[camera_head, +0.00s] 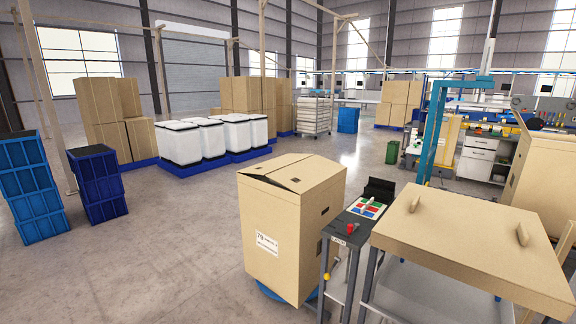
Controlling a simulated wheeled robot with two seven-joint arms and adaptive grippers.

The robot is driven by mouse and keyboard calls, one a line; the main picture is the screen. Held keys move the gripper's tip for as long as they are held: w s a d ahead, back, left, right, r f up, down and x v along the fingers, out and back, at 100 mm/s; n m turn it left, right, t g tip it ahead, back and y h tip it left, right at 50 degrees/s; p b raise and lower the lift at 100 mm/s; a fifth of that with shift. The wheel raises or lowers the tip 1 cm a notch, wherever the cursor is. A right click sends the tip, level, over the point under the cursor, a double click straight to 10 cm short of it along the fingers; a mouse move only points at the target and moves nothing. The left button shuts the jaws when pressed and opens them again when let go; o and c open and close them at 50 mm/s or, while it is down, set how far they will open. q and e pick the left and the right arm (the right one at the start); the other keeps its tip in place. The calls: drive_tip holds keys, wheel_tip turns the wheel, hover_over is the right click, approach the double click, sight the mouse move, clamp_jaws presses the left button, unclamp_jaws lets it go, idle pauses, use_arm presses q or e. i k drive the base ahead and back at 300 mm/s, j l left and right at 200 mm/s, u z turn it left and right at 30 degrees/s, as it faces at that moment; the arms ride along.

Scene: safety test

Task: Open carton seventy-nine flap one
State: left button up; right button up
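A tall brown carton (290,225) stands upright in the middle foreground. A white label (267,243) on its front bears a number starting with 7; the second digit is too small to read surely. The top flaps (290,171) lie nearly flat, with a narrow dark gap along an edge. I cannot tell which flap is flap one. A dark hand slot shows on the carton's right face. Neither gripper nor arm is in view.
A narrow grey stand (345,243) with a board of coloured squares (367,207) stands close to the carton's right. Beyond it is a brown-topped table (465,240) with two upright tabs. Blue crates (33,190) are stacked at left. The floor left of the carton is clear.

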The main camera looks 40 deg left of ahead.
sight(268, 167)
drive_tip(key=u, duration=1.3)
